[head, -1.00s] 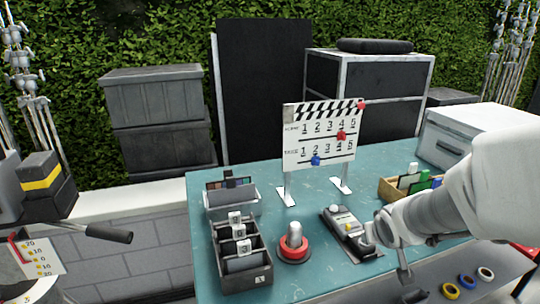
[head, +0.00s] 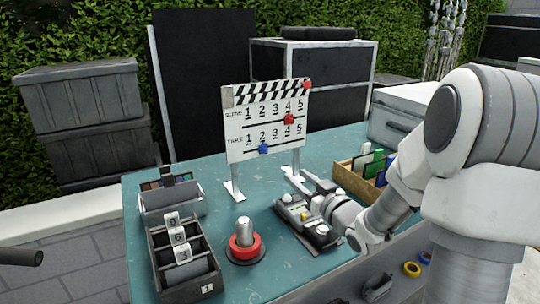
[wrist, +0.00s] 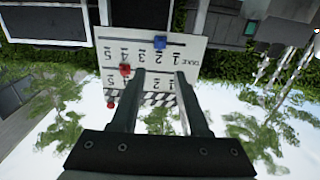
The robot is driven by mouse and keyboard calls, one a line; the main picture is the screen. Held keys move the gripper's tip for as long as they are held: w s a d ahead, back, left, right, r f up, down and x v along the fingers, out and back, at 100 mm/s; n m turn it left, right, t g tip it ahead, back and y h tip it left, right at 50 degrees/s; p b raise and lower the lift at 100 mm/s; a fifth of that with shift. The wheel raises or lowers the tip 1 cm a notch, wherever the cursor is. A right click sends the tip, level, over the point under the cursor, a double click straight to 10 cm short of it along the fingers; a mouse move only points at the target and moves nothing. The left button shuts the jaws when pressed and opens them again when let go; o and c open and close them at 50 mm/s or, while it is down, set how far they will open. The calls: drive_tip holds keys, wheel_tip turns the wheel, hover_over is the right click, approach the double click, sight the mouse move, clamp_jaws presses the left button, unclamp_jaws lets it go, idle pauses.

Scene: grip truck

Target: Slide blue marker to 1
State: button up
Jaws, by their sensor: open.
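The white slate board (head: 240,140) stands upright on the table, with a SCENE row above a TAKE row, each numbered 1 to 5. The blue marker (head: 263,149) sits on the TAKE track at 2. A red marker (head: 289,119) sits on the SCENE track at 4. My gripper (head: 297,177) is open and empty, in front of the board's lower right. The wrist view shows the board upside down, with the blue marker (wrist: 160,42) beyond and between the two fingertips (wrist: 165,74), apart from them. The fingers cover part of the SCENE row.
A wooden box of colored items (head: 350,180) stands right of the board. A control box (head: 297,217) lies below my gripper. A red-ringed button (head: 244,250) and a dark card rack (head: 185,290) stand at the front left. The space before the board's left half is clear.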

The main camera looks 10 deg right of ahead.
sight(267, 151)
drive_tip(key=b+x, duration=0.1)
drive_tip(key=x, duration=1.5)
clamp_jaws()
drive_tip(key=shift+f, duration=0.1)
idle(0.8)
